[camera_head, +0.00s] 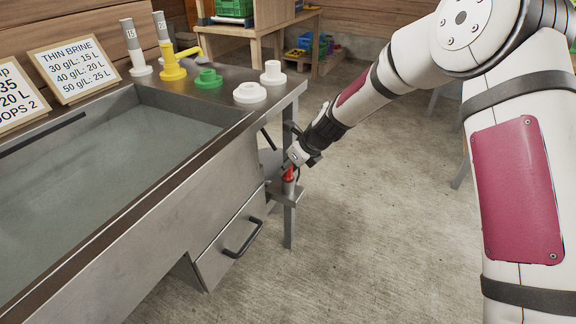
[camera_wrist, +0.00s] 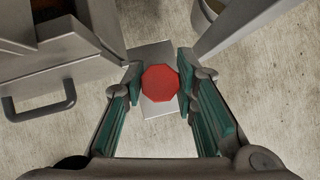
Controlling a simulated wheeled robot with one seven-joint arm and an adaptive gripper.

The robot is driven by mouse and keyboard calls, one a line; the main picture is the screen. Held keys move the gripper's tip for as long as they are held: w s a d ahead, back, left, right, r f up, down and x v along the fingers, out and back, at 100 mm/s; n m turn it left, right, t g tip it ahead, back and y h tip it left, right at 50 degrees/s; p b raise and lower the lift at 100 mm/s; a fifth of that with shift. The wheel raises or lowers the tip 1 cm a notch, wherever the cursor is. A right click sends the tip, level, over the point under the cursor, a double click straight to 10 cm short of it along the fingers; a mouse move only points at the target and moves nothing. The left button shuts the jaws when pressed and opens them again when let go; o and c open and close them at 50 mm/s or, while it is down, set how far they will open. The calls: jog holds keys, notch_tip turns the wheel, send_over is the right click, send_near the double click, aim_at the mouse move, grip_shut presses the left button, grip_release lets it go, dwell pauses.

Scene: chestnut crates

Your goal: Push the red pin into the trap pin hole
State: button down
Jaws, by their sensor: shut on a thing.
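The red pin (camera_head: 289,174) is at the corner of the metal sink bench, above a small metal bracket (camera_head: 287,192). In the wrist view its red octagonal head (camera_wrist: 161,85) sits between the two fingers. My gripper (camera_head: 293,163) is shut on the red pin from above; its pads also show in the wrist view (camera_wrist: 160,88). A grey metal plate (camera_wrist: 158,54) lies below the head in the wrist view. The trap pin hole is hidden, and I cannot tell how deep the pin sits.
The drawer (camera_head: 229,243) with a dark handle (camera_head: 243,237) is left of the pin. A bench leg (camera_head: 290,225) stands beneath the bracket. The sink basin (camera_head: 110,150) is further left. The concrete floor to the right is clear.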

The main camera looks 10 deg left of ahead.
jog(key=shift+f, duration=0.15)
jog(key=c, duration=1.2)
grip_release()
jog(key=v, duration=1.2)
